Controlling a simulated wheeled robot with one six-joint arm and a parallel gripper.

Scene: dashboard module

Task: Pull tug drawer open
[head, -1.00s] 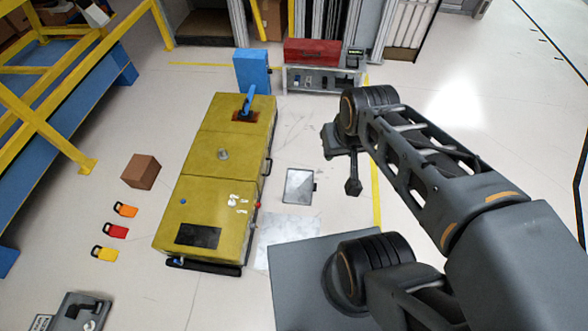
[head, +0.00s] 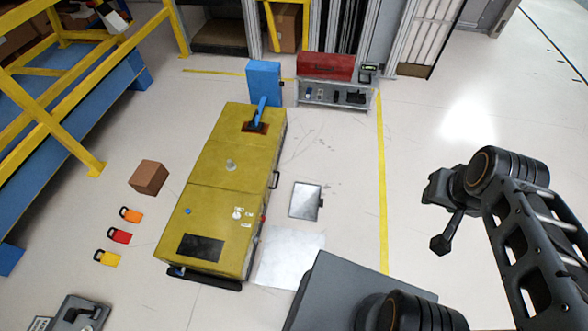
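The yellow tug (head: 208,205) stands on the floor left of centre, with a blue lever (head: 261,110) and a blue box at its far end. A small black handle (head: 275,180) sits on its right side. I cannot make out whether a drawer there is open; the side is seen steeply from above. My gripper (head: 440,215) is at the right, well apart from the tug and touching nothing that I can see. Its fingers are too small and dark to tell whether they are open.
A tablet-like panel (head: 306,200) and a pale sheet (head: 290,257) lie right of the tug. A red toolbox (head: 325,67) stands on a grey bench behind. A brown box (head: 148,178) and coloured padlocks (head: 119,236) lie left.

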